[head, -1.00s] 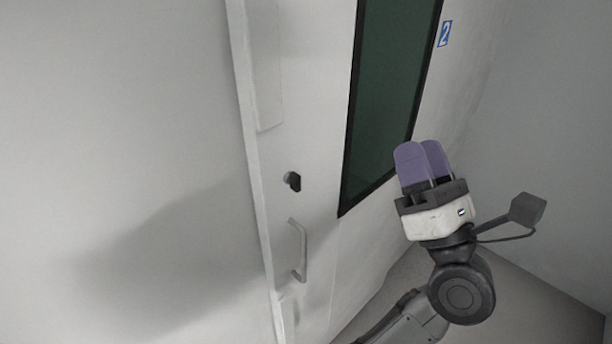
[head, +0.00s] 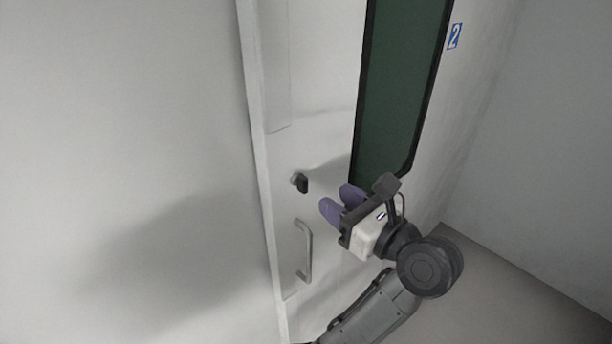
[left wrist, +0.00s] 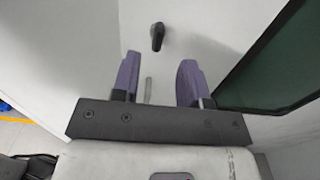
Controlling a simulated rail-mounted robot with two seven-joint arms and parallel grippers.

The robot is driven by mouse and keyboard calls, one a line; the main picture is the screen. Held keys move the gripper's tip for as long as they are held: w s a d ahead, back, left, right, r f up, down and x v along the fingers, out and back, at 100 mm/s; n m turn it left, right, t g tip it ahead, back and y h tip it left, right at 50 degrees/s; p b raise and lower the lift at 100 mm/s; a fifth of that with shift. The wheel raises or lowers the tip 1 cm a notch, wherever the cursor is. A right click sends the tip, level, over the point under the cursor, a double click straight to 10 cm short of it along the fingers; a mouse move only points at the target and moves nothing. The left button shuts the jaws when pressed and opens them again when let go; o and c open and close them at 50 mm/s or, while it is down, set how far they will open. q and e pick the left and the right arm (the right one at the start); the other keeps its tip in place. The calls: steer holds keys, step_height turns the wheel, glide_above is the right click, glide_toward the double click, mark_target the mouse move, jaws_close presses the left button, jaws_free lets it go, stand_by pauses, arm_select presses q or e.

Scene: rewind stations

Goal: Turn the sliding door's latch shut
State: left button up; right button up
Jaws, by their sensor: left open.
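The white sliding door (head: 325,150) has a small dark latch (head: 301,183) near its left edge, above a grey pull handle (head: 305,250). In the left wrist view the latch (left wrist: 157,36) is a short black lever on the white door, beyond the fingertips and between them from side to side. My left gripper (head: 340,204) has purple fingers pointing toward the door, just right of and slightly below the latch in the head view. It is open and empty, apart from the latch. In the left wrist view its fingers (left wrist: 158,78) are spread. My right gripper is not in view.
A dark green window (head: 403,85) with a black frame is in the door, right of the latch. A blue sign with a 2 (head: 455,36) is at upper right. A bare wall fills the left, and grey floor (head: 490,290) shows at lower right.

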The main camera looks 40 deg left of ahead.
mark_target(306, 181)
arm_select(q)
steer(key=a, duration=0.5)
steer(key=w+a, duration=0.1)
steer(key=a, duration=0.2)
steer(key=shift+a+p, duration=0.3)
steer(key=shift+p, duration=0.1)
steer(key=c, duration=0.7)
steer(key=shift+f+b, duration=0.15)
steer(key=shift+b, duration=0.4)
steer(key=n+b, duration=0.4)
steer(key=b, duration=0.1)
steer(key=s+n+b, duration=0.1)
steer(key=n+b, duration=0.3)
steer(key=b, duration=0.2)
steer(key=f+n+b, duration=0.1)
steer(key=n+b, duration=0.3)
steer(key=b, duration=0.2)
steer(key=shift+s, duration=0.3)
steer(key=n+b, duration=0.3)
steer(key=shift+s+f, duration=0.1)
steer(key=shift+a+n+b, duration=0.1)
steer(key=shift+n+b, duration=0.7)
steer(key=shift+n, duration=0.6)
